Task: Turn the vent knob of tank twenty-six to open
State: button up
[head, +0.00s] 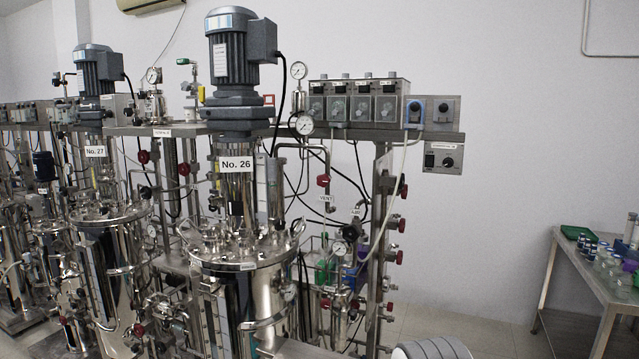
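Tank twenty-six (245,285) is a shiny steel vessel left of centre, with a "No. 26" label (236,164) below its grey motor (232,58). A red vent knob (323,181) sits on thin pipework to the right of the label, just above a small "VENT" tag (326,198). The knob is small here, and I cannot tell its open or closed setting. My gripper is not in view.
Tank 27 (110,270) stands close on the left. Several red valve knobs line a steel post (380,210) right of the vent. A control box row (360,103) is above.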

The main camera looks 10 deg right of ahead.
aim_at(322, 181)
jog(key=z, duration=0.2)
jog(key=i, duration=1.25)
jog(key=u, duration=0.3)
